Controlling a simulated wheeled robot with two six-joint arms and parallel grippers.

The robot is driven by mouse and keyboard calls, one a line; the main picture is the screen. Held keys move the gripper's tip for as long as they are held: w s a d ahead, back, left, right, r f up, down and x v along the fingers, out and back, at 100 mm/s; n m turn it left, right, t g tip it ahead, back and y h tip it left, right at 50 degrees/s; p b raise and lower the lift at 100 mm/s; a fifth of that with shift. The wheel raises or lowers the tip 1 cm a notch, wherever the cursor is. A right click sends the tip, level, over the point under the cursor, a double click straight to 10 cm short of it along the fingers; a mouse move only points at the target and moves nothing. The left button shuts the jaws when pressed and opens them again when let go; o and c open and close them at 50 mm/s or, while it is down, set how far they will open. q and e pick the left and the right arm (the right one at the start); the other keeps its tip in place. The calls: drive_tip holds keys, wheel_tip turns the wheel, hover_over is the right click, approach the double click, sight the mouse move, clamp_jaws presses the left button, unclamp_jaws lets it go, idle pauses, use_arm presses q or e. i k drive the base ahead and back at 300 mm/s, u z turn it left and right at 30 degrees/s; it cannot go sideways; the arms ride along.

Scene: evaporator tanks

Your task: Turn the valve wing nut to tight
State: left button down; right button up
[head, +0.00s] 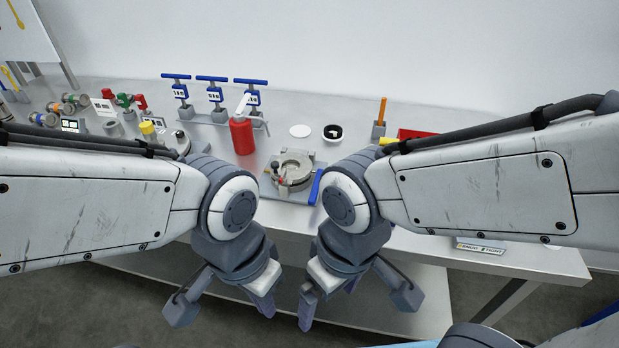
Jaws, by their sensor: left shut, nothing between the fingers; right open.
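A grey round clamp-like fitting (292,168) sits on a flat plate in the middle of the table. My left gripper (266,301) is shut and empty, pointing down in front of the table's front edge. My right gripper (327,300) is open and empty, to its right at about the same height. Both are nearer to me than the fitting and apart from it.
A red bottle (242,136) stands behind the fitting to the left. Several blue T-handled posts (212,92) line the back. A white disc (300,131), a black-rimmed cup (332,134) and a red tray (413,134) lie behind. A partly legible label (481,247) is on the front edge.

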sight(284, 180)
drive_tip(key=u, duration=2.8)
drive_tip(key=k, duration=1)
drive_tip(key=z, duration=1.5)
drive_tip(key=i, duration=0.5)
drive_tip(key=z, duration=0.1)
